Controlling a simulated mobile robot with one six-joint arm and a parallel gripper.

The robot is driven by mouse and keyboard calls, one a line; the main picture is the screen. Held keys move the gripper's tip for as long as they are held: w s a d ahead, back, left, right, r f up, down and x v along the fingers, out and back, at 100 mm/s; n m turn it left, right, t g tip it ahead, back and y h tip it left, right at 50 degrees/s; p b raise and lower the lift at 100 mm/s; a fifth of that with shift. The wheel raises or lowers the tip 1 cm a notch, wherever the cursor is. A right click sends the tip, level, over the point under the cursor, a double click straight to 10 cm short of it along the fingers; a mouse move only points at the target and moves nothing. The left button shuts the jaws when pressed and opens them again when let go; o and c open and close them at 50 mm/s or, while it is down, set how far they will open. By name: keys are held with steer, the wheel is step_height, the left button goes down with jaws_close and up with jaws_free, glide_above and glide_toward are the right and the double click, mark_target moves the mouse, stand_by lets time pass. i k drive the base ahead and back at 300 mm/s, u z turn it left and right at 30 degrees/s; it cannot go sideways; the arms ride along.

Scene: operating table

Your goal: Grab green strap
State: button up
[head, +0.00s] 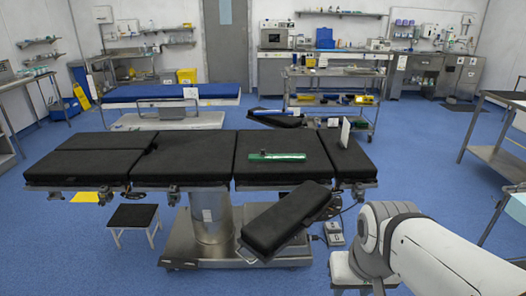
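A green strap (277,157) lies flat on the black padded operating table (190,158), right of its middle, on the section before the rightmost one. It looks like a narrow green strip with a small dark piece at its left end. My arm enters at the lower right of the head view, well apart from the strap and the table. My gripper cannot be made out in this view.
A white upright card (345,131) stands on the table's right section. A lowered black pad (287,217) juts out at the front. A small stool (134,217) stands front left. A metal cart (335,90) and a blue-topped bed (170,92) stand behind. Blue floor is clear front left.

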mark_target(252, 157)
steer(key=u, duration=2.05)
steer(key=i, duration=2.55)
steer(key=z, duration=3.15)
steer(key=i, duration=0.95)
steer(key=u, duration=0.1)
